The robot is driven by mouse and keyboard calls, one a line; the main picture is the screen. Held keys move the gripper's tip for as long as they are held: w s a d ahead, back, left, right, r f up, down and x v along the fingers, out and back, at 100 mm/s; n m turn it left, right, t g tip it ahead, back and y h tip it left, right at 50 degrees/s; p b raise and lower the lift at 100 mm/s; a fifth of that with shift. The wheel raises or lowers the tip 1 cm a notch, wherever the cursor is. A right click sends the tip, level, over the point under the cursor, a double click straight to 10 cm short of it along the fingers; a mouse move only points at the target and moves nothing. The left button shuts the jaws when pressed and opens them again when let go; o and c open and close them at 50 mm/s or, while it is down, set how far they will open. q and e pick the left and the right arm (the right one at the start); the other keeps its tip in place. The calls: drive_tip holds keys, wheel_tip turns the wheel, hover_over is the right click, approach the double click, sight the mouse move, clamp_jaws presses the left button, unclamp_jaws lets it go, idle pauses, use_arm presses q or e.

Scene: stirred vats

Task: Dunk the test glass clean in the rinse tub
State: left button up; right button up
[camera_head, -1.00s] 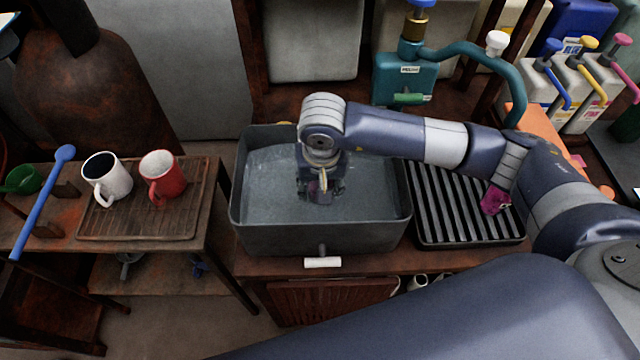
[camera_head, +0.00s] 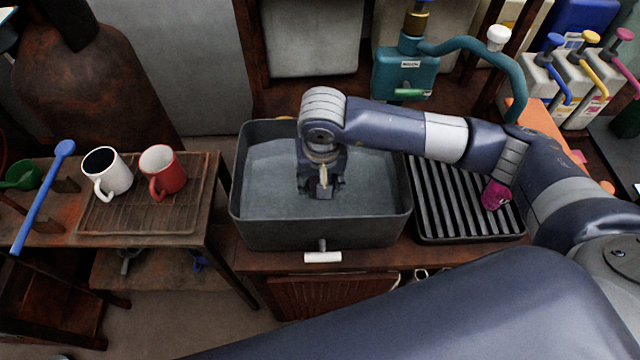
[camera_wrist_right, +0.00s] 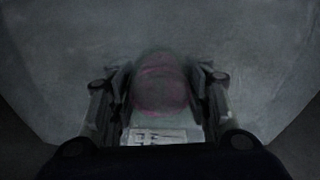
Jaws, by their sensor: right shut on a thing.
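The rinse tub (camera_head: 330,237) is a dark grey rectangular basin with greyish water in it. My right gripper (camera_head: 321,190) points down inside the tub. In the right wrist view the right gripper (camera_wrist_right: 160,100) is shut on the test glass (camera_wrist_right: 160,85), which sits between the two fingers. The glass looks dim and blurred there, with a dull reddish-pink round patch on it and a pale label near the palm. In the head view the glass is hidden below the gripper. My left gripper is not in view.
A ribbed black drain rack (camera_head: 450,210) stands right of the tub, with a magenta object (camera_head: 495,194) on it. A white mug (camera_head: 107,173) and a red mug (camera_head: 162,171) stand on a tray at left. A teal pump (camera_head: 405,72) stands behind.

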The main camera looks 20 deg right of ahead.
drive_tip(key=shift+f+b, duration=0.2)
drive_tip(key=shift+b, duration=0.3)
drive_tip(key=shift+r, duration=0.1)
drive_tip(key=shift+r+p, duration=1.25)
drive_tip(key=shift+r, duration=1.35)
wheel_tip(320, 180, up, 11)
drive_tip(key=p, duration=0.4)
drive_tip(key=shift+f, duration=0.1)
